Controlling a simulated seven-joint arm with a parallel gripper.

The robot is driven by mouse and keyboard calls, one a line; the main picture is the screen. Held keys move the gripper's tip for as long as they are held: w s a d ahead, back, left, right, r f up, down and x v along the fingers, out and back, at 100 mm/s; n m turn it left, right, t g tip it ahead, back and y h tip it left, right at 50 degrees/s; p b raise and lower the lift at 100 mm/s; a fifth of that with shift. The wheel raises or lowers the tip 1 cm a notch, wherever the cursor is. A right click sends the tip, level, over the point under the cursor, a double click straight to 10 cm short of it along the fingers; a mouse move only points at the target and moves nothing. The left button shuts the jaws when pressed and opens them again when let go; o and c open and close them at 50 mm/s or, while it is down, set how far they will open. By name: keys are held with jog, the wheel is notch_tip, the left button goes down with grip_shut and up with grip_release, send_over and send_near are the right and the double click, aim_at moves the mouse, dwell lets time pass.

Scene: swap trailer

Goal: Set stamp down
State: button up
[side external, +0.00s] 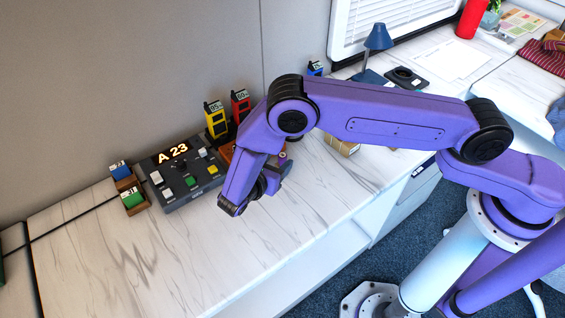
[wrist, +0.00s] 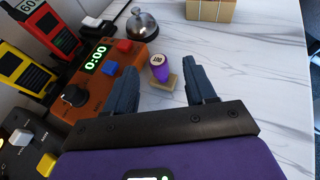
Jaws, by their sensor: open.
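In the wrist view a stamp (wrist: 158,66) with a rounded purple handle and a white label stands on a small tan block or base (wrist: 173,82) on the marble counter. My gripper (wrist: 161,78) is open, with one dark finger on each side of the stamp and a visible gap to each. Nothing is held between the fingers. In the side external view my gripper (side external: 268,184) is low over the counter, and my arm hides most of the stamp's area.
An orange timer box (wrist: 100,90) reading 0:00 stands just left of my gripper. A bell (wrist: 142,24) and a cardboard box (wrist: 212,10) lie beyond. A grey A 23 console (side external: 182,172) and yellow radio (side external: 215,118) stand by the wall. Counter at front left is clear.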

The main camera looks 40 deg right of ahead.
aim_at(281, 156)
jog(key=shift+f+x, duration=0.15)
jog(key=shift+x, duration=1.2)
jog(key=shift+f+x, duration=0.1)
jog(key=shift+x, duration=1.25)
jog(key=shift+a, duration=0.2)
grip_shut()
jog(key=shift+r, duration=0.2)
